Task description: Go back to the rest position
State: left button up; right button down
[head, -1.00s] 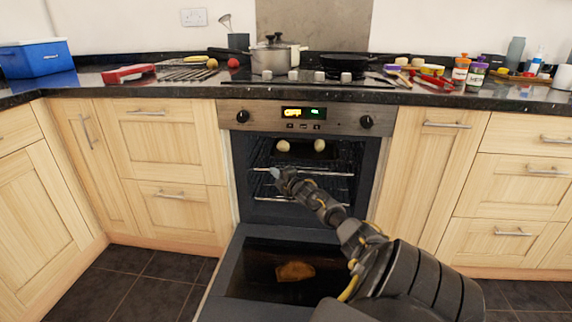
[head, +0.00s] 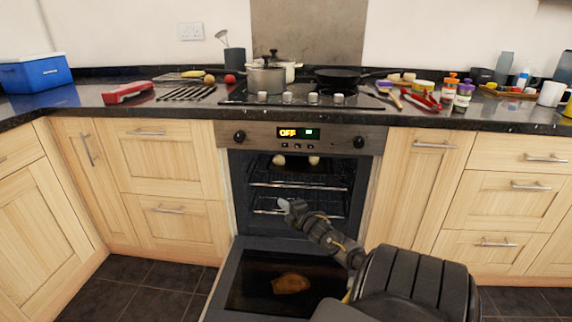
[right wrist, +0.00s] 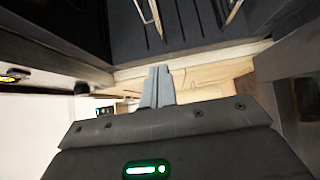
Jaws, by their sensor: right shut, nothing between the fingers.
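My right gripper (head: 283,204) is in front of the open oven (head: 301,180), at about the height of its lower rack and above the lowered door. In the right wrist view its two grey fingers (right wrist: 157,88) are together with nothing between them. The oven door (head: 232,277) hangs open and flat at the bottom. A brown piece of food or its reflection (head: 291,283) shows on the door glass. My left gripper is not in view.
Pale round items (head: 279,160) are on the upper oven rack. A pot (head: 266,79) and a black pan (head: 340,76) stand on the hob. A blue box (head: 35,73) and a red item (head: 127,92) are on the left counter. Floor (head: 140,288) left of the door is clear.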

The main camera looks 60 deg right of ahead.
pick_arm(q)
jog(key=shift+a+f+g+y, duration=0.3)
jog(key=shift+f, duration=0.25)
pick_arm(e)
jog(key=shift+s+a, duration=0.15)
jog(key=shift+s, duration=0.4)
